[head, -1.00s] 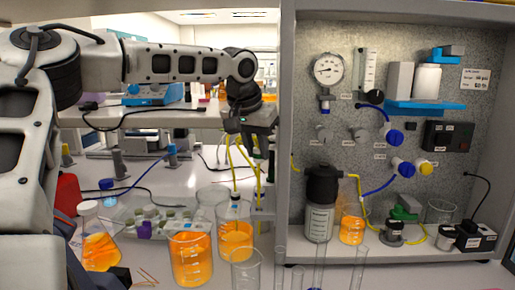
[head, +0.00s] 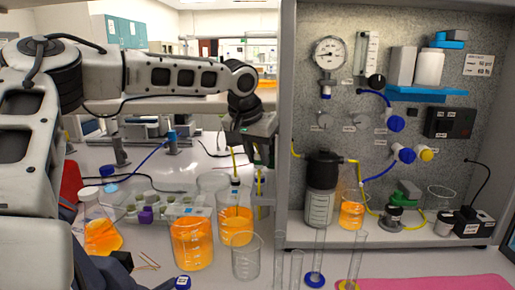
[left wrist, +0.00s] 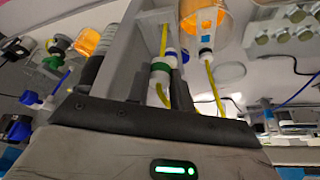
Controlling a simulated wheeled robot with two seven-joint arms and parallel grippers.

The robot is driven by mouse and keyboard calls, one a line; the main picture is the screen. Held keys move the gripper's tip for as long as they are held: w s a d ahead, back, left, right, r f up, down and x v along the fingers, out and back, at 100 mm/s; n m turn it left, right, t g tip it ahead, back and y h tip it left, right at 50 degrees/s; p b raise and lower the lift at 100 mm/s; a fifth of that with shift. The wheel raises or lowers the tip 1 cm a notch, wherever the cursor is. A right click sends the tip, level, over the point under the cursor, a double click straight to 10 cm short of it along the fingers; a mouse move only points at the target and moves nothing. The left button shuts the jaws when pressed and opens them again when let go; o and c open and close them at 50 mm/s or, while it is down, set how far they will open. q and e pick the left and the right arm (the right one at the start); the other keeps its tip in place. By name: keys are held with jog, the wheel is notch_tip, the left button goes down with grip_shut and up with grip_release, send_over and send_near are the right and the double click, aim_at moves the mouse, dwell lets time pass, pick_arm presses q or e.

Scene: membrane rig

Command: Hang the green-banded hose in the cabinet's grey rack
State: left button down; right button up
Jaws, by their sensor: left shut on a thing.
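My left gripper (head: 262,158) is shut on the green-banded hose (left wrist: 160,68), beside the cabinet's left edge. In the left wrist view the hose shows a white end fitting with a green band and yellow tubing. The grey rack (head: 264,200) is at the cabinet's left side, just below the gripper; a pale grey part of it shows close to the hose in the left wrist view (left wrist: 154,22). I cannot tell whether the hose touches the rack. A second yellow hose, with a blue band (left wrist: 206,50), stands in an orange beaker (head: 236,225). My right gripper is not in view.
Another orange beaker (head: 192,243), an orange flask (head: 101,235) and an empty beaker (head: 246,256) stand in front. Thin glass cylinders (head: 316,258) stand before the cabinet. A dark-capped bottle (head: 321,190) is inside it. A pink mat (head: 435,283) lies at the front right.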

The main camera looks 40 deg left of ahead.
aim_at(259, 186)
pick_arm(q)
jog(key=shift+f, duration=3.75)
jog(key=c, duration=1.1)
grip_release()
jog(key=shift+c, duration=0.2)
jog(key=v, duration=1.6)
jog(key=shift+b, duration=0.4)
